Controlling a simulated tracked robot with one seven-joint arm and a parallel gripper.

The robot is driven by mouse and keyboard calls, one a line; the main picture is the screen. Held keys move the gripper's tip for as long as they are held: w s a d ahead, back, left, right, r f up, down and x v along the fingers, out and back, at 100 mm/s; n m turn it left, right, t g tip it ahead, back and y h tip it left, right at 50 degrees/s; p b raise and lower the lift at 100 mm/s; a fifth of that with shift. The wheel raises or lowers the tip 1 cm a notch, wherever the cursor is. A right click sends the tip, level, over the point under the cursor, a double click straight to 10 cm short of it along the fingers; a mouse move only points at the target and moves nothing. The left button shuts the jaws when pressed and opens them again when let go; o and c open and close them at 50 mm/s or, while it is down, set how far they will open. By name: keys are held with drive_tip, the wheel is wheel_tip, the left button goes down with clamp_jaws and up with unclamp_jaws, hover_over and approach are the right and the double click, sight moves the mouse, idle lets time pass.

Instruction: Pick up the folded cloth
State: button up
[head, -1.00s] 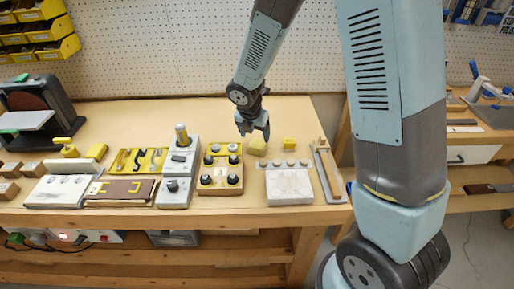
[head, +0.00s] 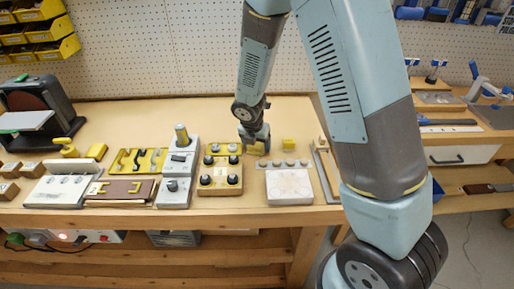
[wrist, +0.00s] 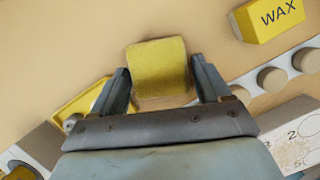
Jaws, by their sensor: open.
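The folded cloth (wrist: 158,70) is a small yellow block-like pad on the wooden bench top. In the wrist view it lies between the two fingers of my gripper (wrist: 160,78), with a small gap visible on each side. My gripper is open and has not closed on it. In the head view my gripper (head: 256,144) is low over the bench, and the cloth (head: 256,150) is mostly hidden behind the fingers.
A yellow block marked WAX (wrist: 270,17) lies to the right of the cloth. A row of round pegs (wrist: 272,79) and a white marked block (head: 290,186) stand nearby. Bench behind is clear.

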sight(258, 143)
drive_tip(key=shift+c, duration=0.3)
drive_tip(key=c, duration=0.8)
drive_tip(key=shift+r, duration=0.1)
drive_tip(key=shift+c, duration=0.2)
drive_tip(key=shift+r, duration=0.3)
wheel_tip(258, 143, up, 2)
drive_tip(key=shift+r, duration=0.25)
drive_tip(key=s+r, duration=0.9)
drive_tip(key=s, duration=0.5)
drive_tip(key=shift+a+r, duration=0.2)
drive_tip(key=shift+r, duration=0.15)
